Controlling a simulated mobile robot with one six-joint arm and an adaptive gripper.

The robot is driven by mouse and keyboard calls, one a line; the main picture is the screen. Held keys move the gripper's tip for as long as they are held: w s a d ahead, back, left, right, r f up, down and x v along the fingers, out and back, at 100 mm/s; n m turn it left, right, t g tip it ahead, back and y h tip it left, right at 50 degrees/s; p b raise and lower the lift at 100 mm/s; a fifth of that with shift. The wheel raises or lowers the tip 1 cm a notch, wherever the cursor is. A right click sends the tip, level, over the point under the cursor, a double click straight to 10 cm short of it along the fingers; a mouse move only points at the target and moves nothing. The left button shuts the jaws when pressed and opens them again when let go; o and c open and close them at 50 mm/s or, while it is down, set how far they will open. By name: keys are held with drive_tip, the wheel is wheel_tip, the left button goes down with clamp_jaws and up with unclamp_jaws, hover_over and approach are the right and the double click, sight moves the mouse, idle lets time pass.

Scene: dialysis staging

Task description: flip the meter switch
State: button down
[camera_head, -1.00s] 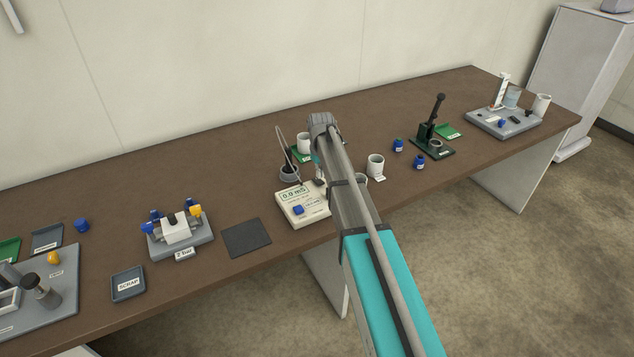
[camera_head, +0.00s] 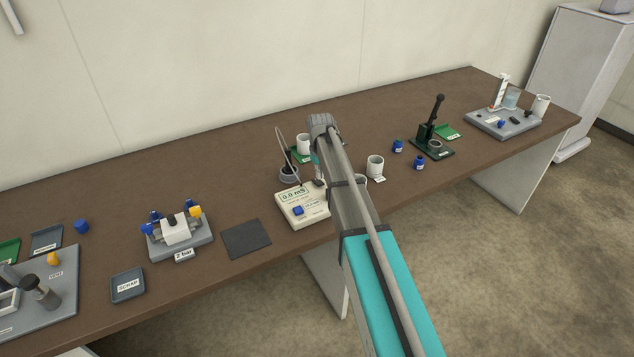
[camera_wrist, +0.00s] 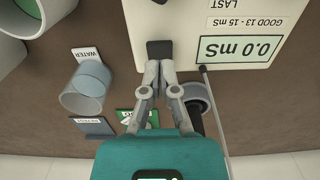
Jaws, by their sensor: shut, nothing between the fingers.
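The meter is a cream box (camera_head: 301,216) near the table's front edge, left of my arm. Its display (camera_head: 294,195) reads 0.0 mS, and the display also shows in the wrist view (camera_wrist: 240,49). A dark block, apparently the meter switch (camera_wrist: 159,50), sits on the meter's edge in the wrist view. My gripper (camera_wrist: 159,66) is shut and empty, with its fingertips right at the dark block. I cannot tell whether they touch it. In the head view my arm hides part of the meter's right side, and only a little of the gripper shows.
A dark round holder (camera_wrist: 196,102) with a thin rod stands beside the fingers. A clear cup (camera_wrist: 82,92) by a WATER label and a REJECT tray (camera_wrist: 94,127) are nearby. A grey mat (camera_head: 246,239) lies left of the meter.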

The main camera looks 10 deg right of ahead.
sight(320, 183)
drive_tip(key=shift+f+b, duration=1.5)
idle(1.5)
drive_tip(key=shift+r, duration=0.1)
drive_tip(key=shift+r+p, duration=3.45)
drive_tip(key=shift+p, duration=0.15)
drive_tip(key=s+m, duration=0.3)
drive_tip(key=s, duration=2.6)
drive_tip(key=shift+a+m, duration=0.3)
